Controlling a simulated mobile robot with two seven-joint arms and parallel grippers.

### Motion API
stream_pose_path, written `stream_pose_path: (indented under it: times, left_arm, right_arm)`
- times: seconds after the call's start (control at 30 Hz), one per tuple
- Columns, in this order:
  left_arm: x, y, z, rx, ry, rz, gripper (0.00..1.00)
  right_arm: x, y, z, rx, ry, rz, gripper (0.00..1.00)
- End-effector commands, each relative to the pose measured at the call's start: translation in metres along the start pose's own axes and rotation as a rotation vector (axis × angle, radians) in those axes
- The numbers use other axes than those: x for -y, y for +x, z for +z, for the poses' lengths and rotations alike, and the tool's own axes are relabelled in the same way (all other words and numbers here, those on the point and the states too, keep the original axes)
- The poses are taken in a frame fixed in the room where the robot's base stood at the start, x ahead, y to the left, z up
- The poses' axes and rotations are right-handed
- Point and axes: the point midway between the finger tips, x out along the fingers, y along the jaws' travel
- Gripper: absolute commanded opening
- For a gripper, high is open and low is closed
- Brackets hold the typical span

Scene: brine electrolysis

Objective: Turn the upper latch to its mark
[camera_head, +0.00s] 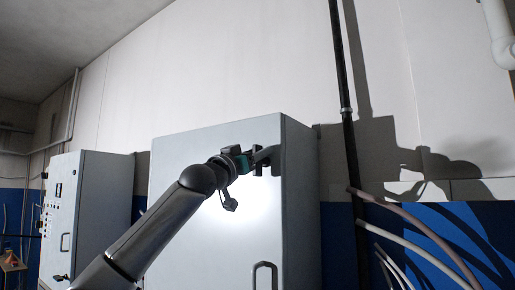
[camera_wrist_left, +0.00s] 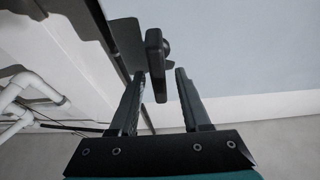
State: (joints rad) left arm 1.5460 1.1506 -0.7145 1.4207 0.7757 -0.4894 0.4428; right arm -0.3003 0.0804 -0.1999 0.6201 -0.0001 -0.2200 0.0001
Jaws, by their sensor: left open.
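The upper latch (camera_wrist_left: 154,45) is a dark bar on a round pivot, mounted on the cabinet door. In the wrist view its free end hangs down between the two fingers of my left gripper (camera_wrist_left: 160,74). The fingers are open, with a visible gap on each side of the bar. In the head view my left gripper (camera_head: 258,161) is at the upper right of the door, partly covering the latch (camera_head: 266,153). I cannot make out the latch's mark. My right gripper is not in view.
The tall grey cabinet (camera_head: 180,165) has a door handle (camera_head: 264,268) lower down. A second cabinet (camera_head: 92,190) with buttons stands at the left. A dark vertical pipe (camera_head: 342,90) and several pale hoses (camera_head: 410,245) are on the right. The space above the cabinet is clear.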

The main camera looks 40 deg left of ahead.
Motion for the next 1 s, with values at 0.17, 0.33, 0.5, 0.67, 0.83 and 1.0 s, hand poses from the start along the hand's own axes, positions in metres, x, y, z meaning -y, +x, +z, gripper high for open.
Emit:
stream_pose_path:
  times: [0.17, 0.33, 0.5, 0.67, 0.83, 1.0]
  left_arm:
    - [0.0, 0.0009, 0.0003, 0.0, 0.001, 0.0, 0.47]
    - [0.0, 0.0007, 0.0004, 0.0, 0.001, 0.0, 0.4]
    - [0.0001, 0.0006, 0.0004, 0.0, 0.0, 0.0, 0.2]
    - [0.0001, 0.0005, 0.0004, 0.001, 0.0, 0.0, 0.03]
    - [0.0002, 0.0005, 0.0004, 0.001, 0.0, 0.0, 0.0]
    - [0.0002, 0.0005, 0.0005, 0.001, 0.0, -0.001, 0.0]
  right_arm:
    - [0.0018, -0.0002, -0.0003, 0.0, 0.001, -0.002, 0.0]
    - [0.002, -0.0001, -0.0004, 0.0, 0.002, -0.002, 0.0]
    - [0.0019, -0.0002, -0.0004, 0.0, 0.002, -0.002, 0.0]
    - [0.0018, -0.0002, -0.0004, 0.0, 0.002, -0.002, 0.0]
    - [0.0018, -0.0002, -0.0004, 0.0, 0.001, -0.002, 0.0]
    - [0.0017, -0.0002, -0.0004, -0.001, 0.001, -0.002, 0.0]
